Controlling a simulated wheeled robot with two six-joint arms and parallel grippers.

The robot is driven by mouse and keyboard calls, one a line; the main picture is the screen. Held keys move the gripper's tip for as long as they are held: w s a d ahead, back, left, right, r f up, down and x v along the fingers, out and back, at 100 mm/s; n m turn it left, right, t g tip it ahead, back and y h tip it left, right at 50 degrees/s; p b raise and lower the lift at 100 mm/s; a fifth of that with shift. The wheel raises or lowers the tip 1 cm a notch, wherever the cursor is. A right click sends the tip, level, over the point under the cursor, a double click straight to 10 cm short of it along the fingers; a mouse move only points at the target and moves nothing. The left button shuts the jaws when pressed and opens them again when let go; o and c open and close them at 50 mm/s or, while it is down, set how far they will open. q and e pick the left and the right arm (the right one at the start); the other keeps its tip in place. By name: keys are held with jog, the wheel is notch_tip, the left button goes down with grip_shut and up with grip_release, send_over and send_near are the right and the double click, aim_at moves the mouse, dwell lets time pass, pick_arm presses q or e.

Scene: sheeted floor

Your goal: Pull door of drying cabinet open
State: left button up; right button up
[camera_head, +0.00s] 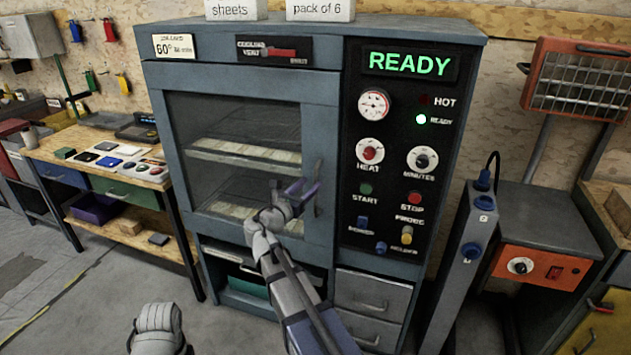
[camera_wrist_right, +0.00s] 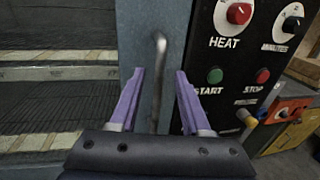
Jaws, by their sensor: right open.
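The drying cabinet (camera_head: 265,85) stands in front of me, blue-grey. Its glass door (camera_head: 240,120) looks shut, with trays of sheets behind the glass. The door's upright metal handle (camera_head: 318,188) is on the door's right edge; it also shows in the right wrist view (camera_wrist_right: 158,75). My right gripper (camera_head: 300,190) is open in front of the handle. In the right wrist view its purple fingers (camera_wrist_right: 158,88) stand on either side of the handle, with a gap to each side. Whether they reach around the bar in depth is unclear. My left arm shows at the bottom, its gripper out of view.
The control panel (camera_head: 398,150) with a green READY sign is right of the door. Drawers (camera_head: 372,293) sit below the panel. A workbench (camera_head: 95,165) stands at left. A grey post (camera_head: 470,245) and an orange heater (camera_head: 578,80) are at right.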

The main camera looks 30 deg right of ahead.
jog(key=shift+x, duration=2.1)
grip_shut()
